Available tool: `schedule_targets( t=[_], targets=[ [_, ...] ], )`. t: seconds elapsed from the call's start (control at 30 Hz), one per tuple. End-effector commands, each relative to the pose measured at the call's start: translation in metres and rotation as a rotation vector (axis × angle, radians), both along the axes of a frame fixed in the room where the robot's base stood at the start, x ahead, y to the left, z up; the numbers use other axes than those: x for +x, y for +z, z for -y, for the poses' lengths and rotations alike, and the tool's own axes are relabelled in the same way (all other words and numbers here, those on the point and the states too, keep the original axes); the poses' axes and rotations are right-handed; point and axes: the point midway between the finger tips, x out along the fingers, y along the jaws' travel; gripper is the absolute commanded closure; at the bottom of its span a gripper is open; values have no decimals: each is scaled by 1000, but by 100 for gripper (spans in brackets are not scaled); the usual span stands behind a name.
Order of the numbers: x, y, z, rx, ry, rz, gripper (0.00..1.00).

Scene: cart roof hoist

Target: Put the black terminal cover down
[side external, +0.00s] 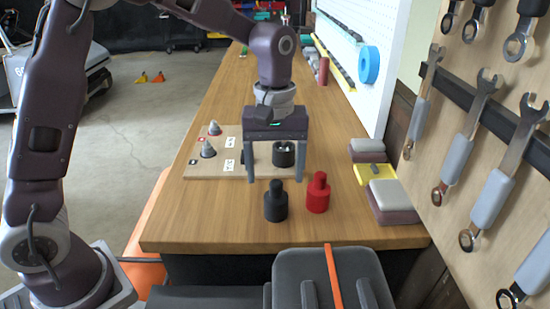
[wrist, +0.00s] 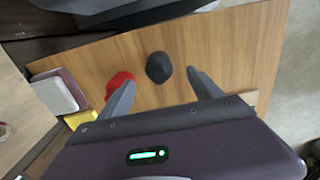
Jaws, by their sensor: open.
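The black terminal cover (side external: 276,204) stands upright on the wooden bench near its front edge. The red terminal cover (side external: 318,195) stands upright just right of it. My gripper (side external: 274,178) is open and empty, fingers pointing down, a little behind and above the black cover in the side view. In the wrist view, the black cover (wrist: 159,67) shows between and just beyond my fingertips (wrist: 161,79), not visibly touching either. The red cover (wrist: 117,80) is partly hidden by the left finger there.
A board (side external: 225,170) behind holds two grey cone-shaped posts (side external: 208,150) and a dark cup (side external: 284,154). Grey-topped blocks (side external: 388,197) and a yellow block (side external: 375,174) stand at the right edge, below a wall panel of wrenches (side external: 480,115). The bench's front left is clear.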

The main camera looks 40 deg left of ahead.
Motion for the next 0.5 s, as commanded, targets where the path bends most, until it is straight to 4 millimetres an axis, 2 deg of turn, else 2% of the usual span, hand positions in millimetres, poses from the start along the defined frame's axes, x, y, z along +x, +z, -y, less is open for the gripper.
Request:
schedule_targets(
  t=[0.1,0.2,0.43,0.5],
  targets=[
    [1,26,0,0,-1,4,26],
    [1,39,0,1,0,2,26],
    [-1,46,0,0,-2,1,26],
    [-9,55,-3,-6,-26,20,26]
  ],
)
